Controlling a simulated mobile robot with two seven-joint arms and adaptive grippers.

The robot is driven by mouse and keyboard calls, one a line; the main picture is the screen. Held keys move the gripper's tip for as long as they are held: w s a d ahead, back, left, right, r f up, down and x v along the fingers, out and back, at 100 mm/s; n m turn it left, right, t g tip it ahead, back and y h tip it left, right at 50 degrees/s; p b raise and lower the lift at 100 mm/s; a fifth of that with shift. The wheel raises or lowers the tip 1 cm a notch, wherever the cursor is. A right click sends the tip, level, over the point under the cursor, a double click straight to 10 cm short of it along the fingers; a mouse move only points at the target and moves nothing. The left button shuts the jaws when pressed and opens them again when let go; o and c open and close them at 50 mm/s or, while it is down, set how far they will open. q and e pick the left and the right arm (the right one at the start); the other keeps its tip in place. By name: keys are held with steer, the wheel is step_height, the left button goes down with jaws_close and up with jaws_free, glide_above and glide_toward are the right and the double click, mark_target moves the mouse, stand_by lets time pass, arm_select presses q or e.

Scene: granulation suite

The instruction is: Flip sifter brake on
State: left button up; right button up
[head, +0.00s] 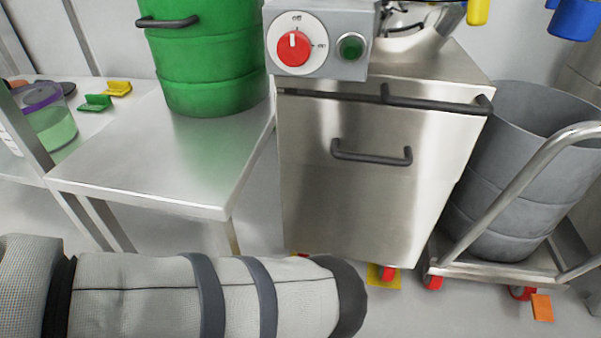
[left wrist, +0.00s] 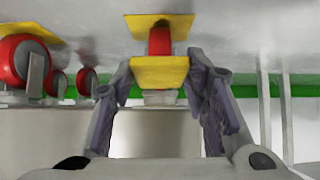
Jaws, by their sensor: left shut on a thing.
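The sifter is a stainless steel cabinet (head: 370,190) in the head view, with a red knob and green button on its panel. In the left wrist view, a yellow brake pedal (left wrist: 160,73) sits at a red caster wheel (left wrist: 159,40), with a yellow plate (left wrist: 150,20) at the wheel on the floor. My left gripper (left wrist: 160,85) has a finger on each side of the pedal and is shut on it. In the head view only my left forearm shows; it hides the left gripper. My right gripper is in neither view.
A steel table (head: 150,160) with a green drum (head: 210,60) stands left of the sifter. A grey bin (head: 490,200) on a wheeled cart (head: 510,265) stands to its right. More red casters (left wrist: 22,62) show in the left wrist view. Floor shows in front.

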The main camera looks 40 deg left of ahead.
arm_select(q)
steer(key=shift+f+t+y+b, duration=0.5)
steer(key=shift+t+b, duration=0.2)
steer(key=shift+b, duration=0.2)
steer(key=o, duration=1.1)
steer(key=shift+o, duration=0.2)
steer(key=shift+r, duration=0.1)
steer(key=v, duration=1.2)
